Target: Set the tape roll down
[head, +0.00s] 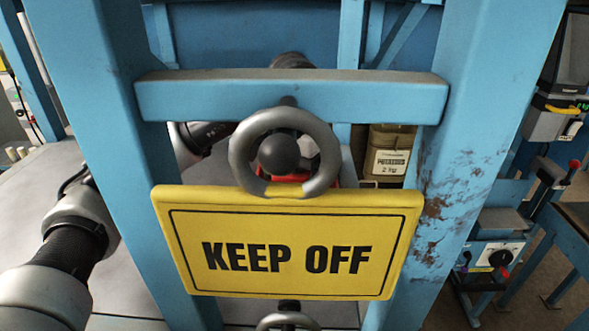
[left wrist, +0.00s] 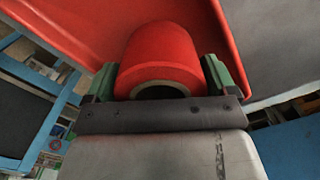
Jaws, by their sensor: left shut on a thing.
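The red tape roll (left wrist: 165,55) fills the space between the green fingers of my left gripper (left wrist: 160,80), which is shut on it. The hollow end of the roll faces the left wrist camera. A red tray-like surface (left wrist: 75,25) with a raised edge lies behind the roll; I cannot tell whether they touch. In the head view my left arm comes in from the left and passes behind a blue frame. There the gripper and roll are hidden, and only a bit of red (head: 292,178) shows behind a grey ring. My right gripper is in neither view.
A blue frame with a crossbar (head: 390,97), a grey ring (head: 240,150) and a yellow KEEP OFF sign (head: 290,225) block the head view. A grey tabletop (head: 120,285) shows at left.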

